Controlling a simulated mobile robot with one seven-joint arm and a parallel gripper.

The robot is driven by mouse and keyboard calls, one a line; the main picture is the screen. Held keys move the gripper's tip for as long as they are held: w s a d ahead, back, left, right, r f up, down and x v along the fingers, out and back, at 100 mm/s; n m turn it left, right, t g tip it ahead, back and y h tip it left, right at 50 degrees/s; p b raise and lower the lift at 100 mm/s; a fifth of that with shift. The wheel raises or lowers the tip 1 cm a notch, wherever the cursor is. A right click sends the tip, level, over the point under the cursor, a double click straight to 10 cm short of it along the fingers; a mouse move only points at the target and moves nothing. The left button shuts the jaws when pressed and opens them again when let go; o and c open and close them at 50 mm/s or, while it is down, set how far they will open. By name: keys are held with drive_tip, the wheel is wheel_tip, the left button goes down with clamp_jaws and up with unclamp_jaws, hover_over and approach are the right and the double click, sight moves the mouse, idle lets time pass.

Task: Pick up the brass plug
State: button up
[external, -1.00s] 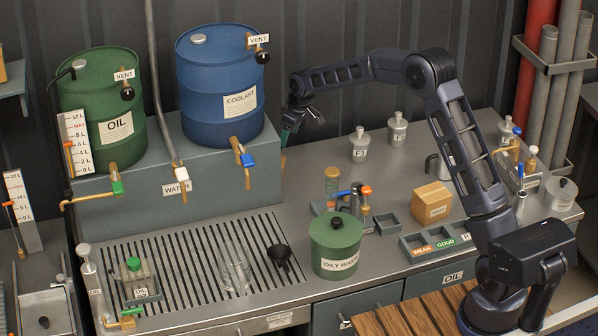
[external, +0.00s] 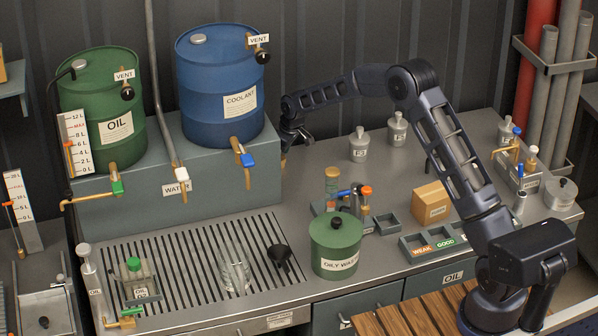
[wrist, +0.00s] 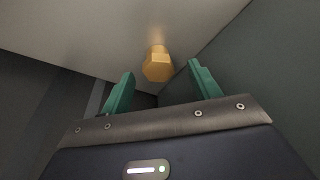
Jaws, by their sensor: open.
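The brass plug (wrist: 157,65) is a gold-coloured, many-sided piece in the upper middle of the wrist view. It sits against a pale surface, near the corner where that meets a darker one. My gripper (wrist: 161,85) has its two green fingers spread apart, with nothing between them. The plug shows just beyond the fingertips, between their lines, and I see no contact. In the external view my gripper (external: 290,147) points down beside the right end of the grey drum stand. The fingers are small and partly hidden there.
The blue coolant drum (external: 212,95) stands on the grey stand (external: 225,190), close left of my gripper. A dark ribbed wall (external: 330,60) is behind. Labelled bottles (external: 359,145), a cardboard box (external: 431,203) and the oily waste can (external: 335,250) stand on the bench to the right.

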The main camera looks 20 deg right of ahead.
drive_tip(key=x, duration=0.2)
drive_tip(key=shift+w+f, duration=0.1)
drive_tip(key=shift+f, duration=0.3)
drive_tip(key=c, duration=1.1)
drive_tip(key=shift+r, duration=0.1)
